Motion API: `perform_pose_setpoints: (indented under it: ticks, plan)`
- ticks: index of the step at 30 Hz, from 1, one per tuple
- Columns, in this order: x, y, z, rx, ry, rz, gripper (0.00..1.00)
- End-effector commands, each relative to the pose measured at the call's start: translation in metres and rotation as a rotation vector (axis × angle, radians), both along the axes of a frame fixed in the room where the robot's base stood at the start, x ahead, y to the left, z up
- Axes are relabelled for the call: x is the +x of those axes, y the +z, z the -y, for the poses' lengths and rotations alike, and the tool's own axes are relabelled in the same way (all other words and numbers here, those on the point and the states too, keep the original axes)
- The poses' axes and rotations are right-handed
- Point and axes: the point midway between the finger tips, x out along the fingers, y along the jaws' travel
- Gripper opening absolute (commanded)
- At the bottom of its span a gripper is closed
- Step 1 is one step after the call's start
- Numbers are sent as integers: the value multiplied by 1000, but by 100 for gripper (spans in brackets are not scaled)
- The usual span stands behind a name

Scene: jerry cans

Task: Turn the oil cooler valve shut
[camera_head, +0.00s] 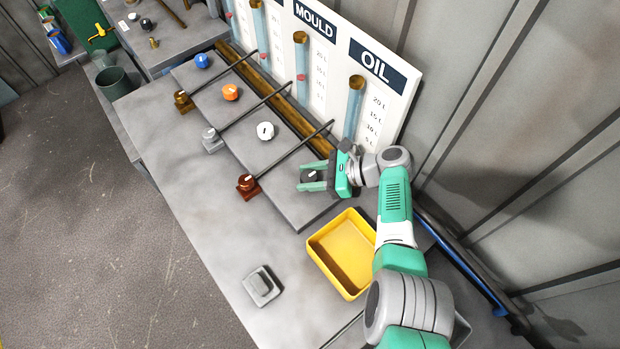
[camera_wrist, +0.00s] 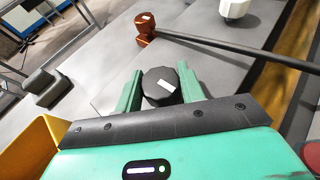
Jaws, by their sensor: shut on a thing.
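A black knob (camera_head: 310,176) with a white mark sits on the raised grey step in front of the OIL board (camera_head: 376,66). My gripper (camera_head: 306,178) is shut on it, one finger on each side. The wrist view shows the black knob (camera_wrist: 160,88) between the green fingers, its white mark slanting. No label for the oil cooler valve is readable. A white knob (camera_head: 265,131) and a red-brown valve (camera_head: 248,184) on a dark rod stand to the left, apart from my gripper.
A yellow tray (camera_head: 316,258) stands below my gripper and close to my arm. A grey block (camera_head: 262,286) sits at the bench front. Orange (camera_head: 230,92) and blue (camera_head: 202,60) knobs are farther along the step, with dark rods between. The middle bench top is clear.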

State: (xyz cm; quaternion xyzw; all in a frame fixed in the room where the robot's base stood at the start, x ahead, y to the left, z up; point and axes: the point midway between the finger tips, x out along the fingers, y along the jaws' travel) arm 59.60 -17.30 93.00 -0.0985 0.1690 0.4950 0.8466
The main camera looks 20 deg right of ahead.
Motion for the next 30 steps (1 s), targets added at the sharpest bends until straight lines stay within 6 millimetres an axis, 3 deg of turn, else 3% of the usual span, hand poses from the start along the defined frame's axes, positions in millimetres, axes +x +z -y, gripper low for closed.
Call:
perform_pose_setpoints:
  ticks: [11, 12, 15, 23, 30]
  plan:
    - [0, 1, -1, 0, 6, 1, 16]
    - [0, 1, -1, 0, 6, 1, 44]
    - [0, 1, -1, 0, 5, 2, 60]
    - [0, 1, 1, 1, 4, 1, 60]
    - [-19, 19, 35, 0, 2, 2, 60]
